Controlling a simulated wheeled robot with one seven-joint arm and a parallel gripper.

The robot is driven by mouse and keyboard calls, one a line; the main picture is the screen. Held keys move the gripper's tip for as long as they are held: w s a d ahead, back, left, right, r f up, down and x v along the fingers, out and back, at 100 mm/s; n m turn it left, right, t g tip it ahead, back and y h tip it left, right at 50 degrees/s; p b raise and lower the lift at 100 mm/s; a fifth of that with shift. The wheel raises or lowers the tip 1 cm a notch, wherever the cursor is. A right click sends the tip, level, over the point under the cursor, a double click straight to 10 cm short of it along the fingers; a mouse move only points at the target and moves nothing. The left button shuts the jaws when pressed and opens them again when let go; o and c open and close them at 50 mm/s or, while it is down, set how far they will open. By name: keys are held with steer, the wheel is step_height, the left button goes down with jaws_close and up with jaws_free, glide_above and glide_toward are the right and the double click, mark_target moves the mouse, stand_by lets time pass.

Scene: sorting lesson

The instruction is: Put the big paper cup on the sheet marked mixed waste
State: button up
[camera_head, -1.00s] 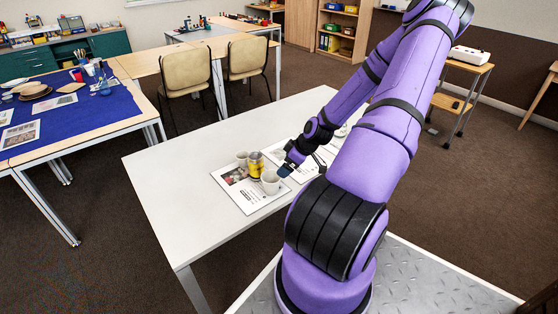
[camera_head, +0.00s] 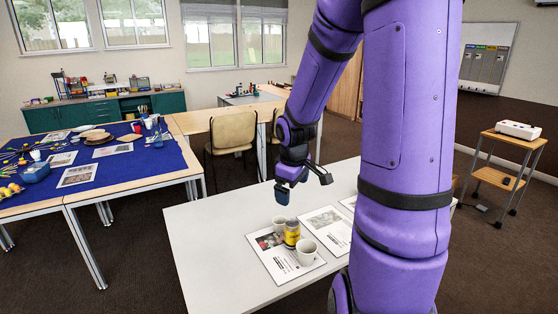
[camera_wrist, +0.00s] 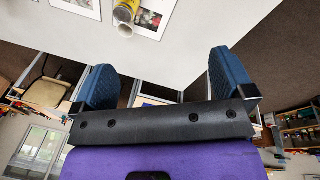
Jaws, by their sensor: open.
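Two pale cups stand upright on the nearest printed sheet (camera_head: 283,274) on the white table. The front cup (camera_head: 306,253) looks larger than the back cup (camera_head: 279,223); a yellow can (camera_head: 291,234) stands between them. More printed sheets, a middle one (camera_head: 331,232) and a partly hidden one, lie to the right; their print is too small to read. My gripper (camera_head: 304,183) is open and empty above the table, higher than the cups. In the wrist view, one cup (camera_wrist: 124,30) and the can (camera_wrist: 127,9) show at the top, beyond the open fingers (camera_wrist: 163,80).
The white table (camera_head: 215,255) is bare on its left. A blue-covered table (camera_head: 115,172) with dishes and papers stands at the left. Chairs (camera_head: 232,132) stand behind the white table. A small wooden trolley (camera_head: 497,180) stands at the right. My arm hides the table's right part.

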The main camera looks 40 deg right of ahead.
steer(key=s+a+r+m+t, duration=0.15)
steer(key=s+a+r, duration=0.25)
steer(key=a+r, duration=0.75)
steer(key=s+a+r+m+t+y, duration=0.1)
steer(key=s+a+r+t, duration=0.1)
steer(key=s+a+r, duration=0.5)
steer(key=s, duration=0.4)
steer(key=shift+s+a+r+m+y, duration=0.2)
steer(key=shift+s+a+m+y, duration=0.05)
steer(key=shift+a+m+y, duration=0.1)
